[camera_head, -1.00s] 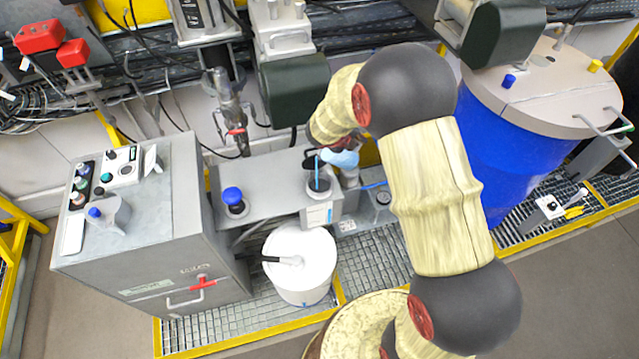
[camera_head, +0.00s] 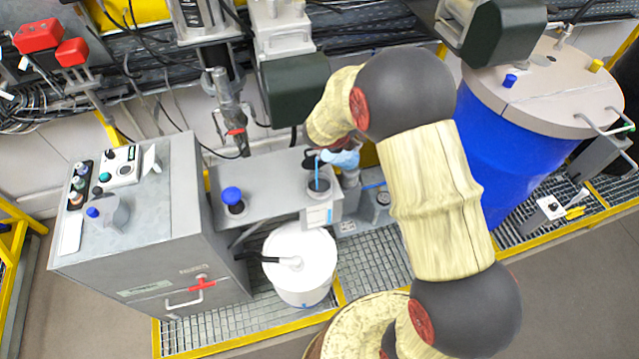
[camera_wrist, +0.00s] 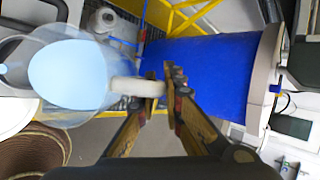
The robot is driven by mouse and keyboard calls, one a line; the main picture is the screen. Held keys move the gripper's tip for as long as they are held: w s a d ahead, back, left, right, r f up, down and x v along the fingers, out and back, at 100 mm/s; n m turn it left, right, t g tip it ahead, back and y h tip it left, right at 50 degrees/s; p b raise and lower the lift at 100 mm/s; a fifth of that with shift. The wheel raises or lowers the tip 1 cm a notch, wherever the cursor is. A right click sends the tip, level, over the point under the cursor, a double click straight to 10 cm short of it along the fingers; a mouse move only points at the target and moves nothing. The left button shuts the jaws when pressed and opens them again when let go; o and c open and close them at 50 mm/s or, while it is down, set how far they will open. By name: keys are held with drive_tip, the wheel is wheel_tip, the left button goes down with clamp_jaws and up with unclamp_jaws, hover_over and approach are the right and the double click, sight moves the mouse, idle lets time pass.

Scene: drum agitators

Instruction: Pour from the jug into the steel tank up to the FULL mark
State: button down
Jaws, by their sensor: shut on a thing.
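The clear jug (camera_head: 345,159) is tilted over the small steel tank (camera_head: 319,212), and a thin blue stream (camera_head: 318,168) falls into the tank's round dark opening. In the wrist view the jug (camera_wrist: 70,72) lies on its side with pale blue liquid in it. My gripper (camera_wrist: 163,88) is shut on the jug's pale handle. In the head view the gripper is mostly hidden behind my arm. A pale label is on the tank's front; its FULL mark and the liquid level are too small to read.
A grey cabinet (camera_head: 150,235) with buttons stands left, a white lidded bucket (camera_head: 300,262) below the tank. A blue-capped fitting (camera_head: 232,196) sits left of the opening. A dark green motor (camera_head: 293,88) hangs above. A large blue drum (camera_head: 510,160) stands right.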

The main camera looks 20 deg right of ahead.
drive_tip(key=shift+a+r+h+b, duration=0.4)
drive_tip(key=shift+h+b, duration=0.5)
drive_tip(key=shift+b, duration=1.05)
idle(3.5)
drive_tip(key=shift+a+r+n+h, duration=0.25)
drive_tip(key=shift+n+h, duration=0.05)
idle(2.2)
